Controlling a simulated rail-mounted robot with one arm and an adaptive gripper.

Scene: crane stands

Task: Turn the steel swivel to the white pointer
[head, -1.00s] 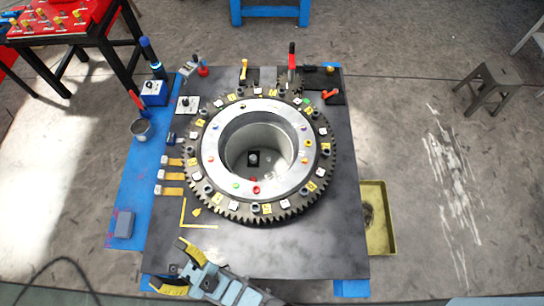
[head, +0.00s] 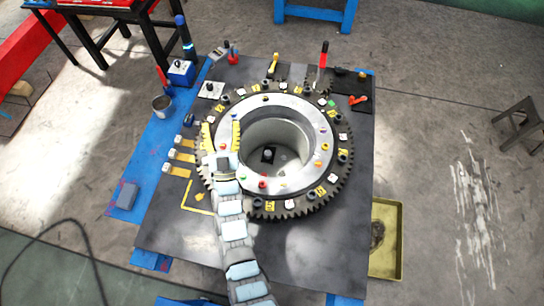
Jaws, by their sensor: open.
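The steel swivel appears to be the bright steel ring (head: 313,180) with coloured knobs on its top, set inside a dark toothed gear ring (head: 340,188) around a deep round opening. A red knob (head: 263,181) sits at its near side. My gripper (head: 222,127) is over the left part of the rings, its two yellow fingers spread apart and nothing seen between them. It hides part of the left rim, and contact cannot be told. White and yellow tags ring the gear; I cannot tell which white mark is the pointer.
The rings stand on a dark plate (head: 155,230) over a blue bench (head: 122,195). Several white-ended yellow tabs (head: 181,155) line the left. A red-handled lever (head: 323,54) stands upright at the back. A cup (head: 161,103) is at left, a yellow tray (head: 385,258) at right.

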